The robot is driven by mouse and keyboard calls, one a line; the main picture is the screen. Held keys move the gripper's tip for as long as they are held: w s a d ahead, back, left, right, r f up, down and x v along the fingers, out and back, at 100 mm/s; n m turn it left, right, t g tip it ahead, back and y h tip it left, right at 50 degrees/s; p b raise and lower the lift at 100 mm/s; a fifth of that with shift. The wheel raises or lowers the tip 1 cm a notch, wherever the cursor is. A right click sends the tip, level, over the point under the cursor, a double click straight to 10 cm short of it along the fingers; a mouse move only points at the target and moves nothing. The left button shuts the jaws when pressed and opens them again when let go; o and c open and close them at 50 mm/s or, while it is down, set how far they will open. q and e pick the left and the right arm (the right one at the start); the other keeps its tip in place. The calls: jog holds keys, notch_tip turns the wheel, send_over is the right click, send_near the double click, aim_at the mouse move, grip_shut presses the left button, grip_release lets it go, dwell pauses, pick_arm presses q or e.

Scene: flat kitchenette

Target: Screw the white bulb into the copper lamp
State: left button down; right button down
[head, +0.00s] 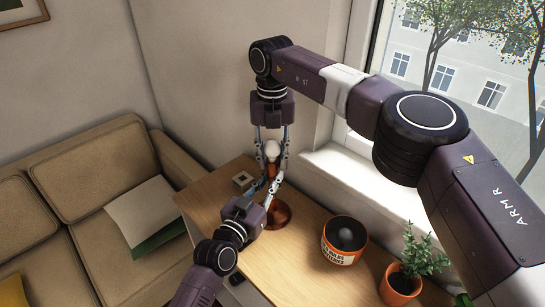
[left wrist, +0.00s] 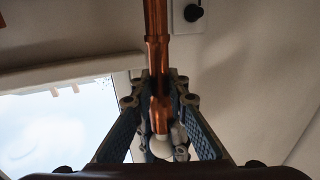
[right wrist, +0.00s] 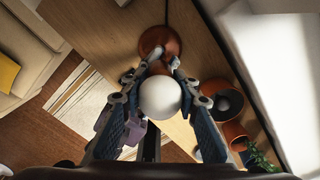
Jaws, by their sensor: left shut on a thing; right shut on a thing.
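The copper lamp (head: 278,213) stands upright on the wooden table. Its round base also shows in the right wrist view (right wrist: 158,41). My left gripper (head: 264,187) is shut on the lamp's copper stem (left wrist: 157,55), from the near left side. The white bulb (head: 271,149) is at the top of the lamp, in line with the stem. It fills the middle of the right wrist view (right wrist: 160,97). My right gripper (head: 272,163) points straight down from above and is shut on the bulb, fingers on both sides. The bulb's thread is hidden, so I cannot tell how deep it sits.
An orange-and-white container (head: 343,240) and a potted plant (head: 400,285) stand to the right. The window sill (head: 365,180) borders the table, and a beige sofa (head: 70,200) is at left.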

aim_at(272, 141)
jog(key=c, duration=1.5)
grip_release()
jog(key=shift+w, duration=0.1)
jog(key=shift+r, duration=0.1)
jog(key=shift+r, duration=2.2)
jog(key=n, duration=0.2)
jog(key=r+n, duration=0.1)
jog(key=n, duration=0.3)
jog(key=shift+r, duration=0.4)
jog(key=n, duration=0.2)
jog(key=r+n, duration=0.1)
jog(key=n, duration=0.4)
jog(key=shift+r, duration=0.3)
